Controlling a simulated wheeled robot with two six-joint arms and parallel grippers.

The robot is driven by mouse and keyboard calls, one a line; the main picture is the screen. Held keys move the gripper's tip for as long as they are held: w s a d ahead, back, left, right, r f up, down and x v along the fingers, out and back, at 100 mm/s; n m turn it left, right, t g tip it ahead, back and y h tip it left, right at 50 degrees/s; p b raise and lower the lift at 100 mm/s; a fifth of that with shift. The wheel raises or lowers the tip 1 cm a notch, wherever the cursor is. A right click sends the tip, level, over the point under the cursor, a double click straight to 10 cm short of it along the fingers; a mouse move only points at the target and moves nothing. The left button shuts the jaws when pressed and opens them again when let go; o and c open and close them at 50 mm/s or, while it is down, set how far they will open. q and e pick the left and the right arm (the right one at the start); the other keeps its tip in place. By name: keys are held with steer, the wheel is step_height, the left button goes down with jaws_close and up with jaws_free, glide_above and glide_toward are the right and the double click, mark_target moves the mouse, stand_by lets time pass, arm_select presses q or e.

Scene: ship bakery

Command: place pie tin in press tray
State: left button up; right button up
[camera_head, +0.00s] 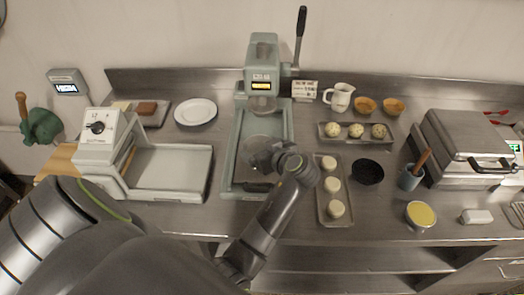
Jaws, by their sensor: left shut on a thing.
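The press (262,68) is a pale green machine with a long black lever, standing at the back middle of the steel counter. Its press tray (229,165) is a long, low-edged bed running toward me. The gripper hides the tin's near side, and I cannot tell whether the tin touches the tray floor. My right gripper is out of view.
A tray of pale dough pieces (322,211) lies close right of my wrist, with a black bowl (367,172) beyond. A white-topped machine (165,172) stands left of the press. A waffle-iron-like appliance (460,145) is at the right. Bare counter shows near the front right.

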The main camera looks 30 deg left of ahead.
arm_select(q)
steer(key=shift+a+f, duration=0.1)
steer(key=shift+f, duration=1.1)
steer(key=o, duration=0.6)
steer(key=shift+o, duration=0.3)
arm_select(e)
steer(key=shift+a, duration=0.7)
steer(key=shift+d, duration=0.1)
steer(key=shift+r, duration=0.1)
